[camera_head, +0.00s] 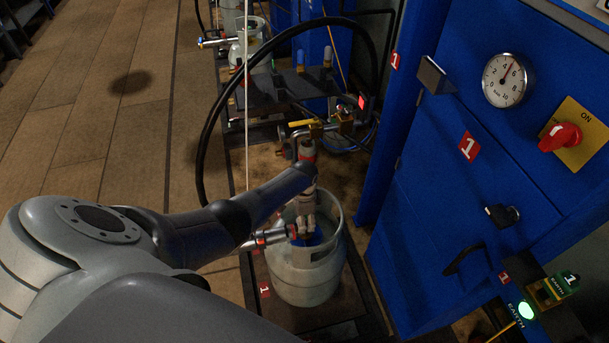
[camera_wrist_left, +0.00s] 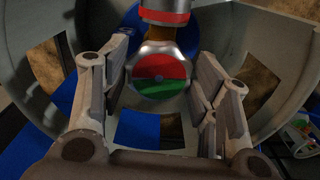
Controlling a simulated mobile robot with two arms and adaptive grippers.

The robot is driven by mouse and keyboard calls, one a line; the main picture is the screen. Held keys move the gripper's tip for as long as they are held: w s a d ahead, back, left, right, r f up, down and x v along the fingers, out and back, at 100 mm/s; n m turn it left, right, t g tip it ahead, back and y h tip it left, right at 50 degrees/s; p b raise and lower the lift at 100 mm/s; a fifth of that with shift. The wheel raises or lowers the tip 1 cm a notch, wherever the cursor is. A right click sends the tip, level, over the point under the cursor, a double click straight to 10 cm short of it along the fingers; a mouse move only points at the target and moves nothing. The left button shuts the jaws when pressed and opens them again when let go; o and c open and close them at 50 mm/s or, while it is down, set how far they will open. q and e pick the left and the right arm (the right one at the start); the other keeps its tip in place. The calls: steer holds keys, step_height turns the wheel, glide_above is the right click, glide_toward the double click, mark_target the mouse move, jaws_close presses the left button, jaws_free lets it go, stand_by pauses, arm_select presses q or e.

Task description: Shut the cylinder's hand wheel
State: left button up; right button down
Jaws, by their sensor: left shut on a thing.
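The pale grey gas cylinder (camera_head: 305,283) stands upright on a dark platform scale, with an open collar around its top. Its hand wheel (camera_wrist_left: 160,76) shows in the left wrist view as a round knob with a face part red, part green. My left gripper (camera_head: 304,232) reaches down into the collar from above. In the wrist view its two fingers stand on either side of the hand wheel, shut on it. In the head view the gripper and collar hide the wheel. My right gripper is not in view.
A hose coupling with a red band (camera_head: 268,240) joins the valve from the left. A blue cabinet (camera_head: 470,170) with a gauge (camera_head: 506,80) and red switch (camera_head: 560,137) stands close on the right. A second cylinder (camera_head: 248,50) stands farther back. Floor at left is clear.

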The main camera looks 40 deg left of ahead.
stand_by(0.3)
arm_select(q)
steer(key=o, duration=1)
steer(key=shift+r, duration=0.1)
step_height(320, 180, up, 12)
steer(key=shift+f, duration=0.1)
stand_by(0.3)
stand_by(0.4)
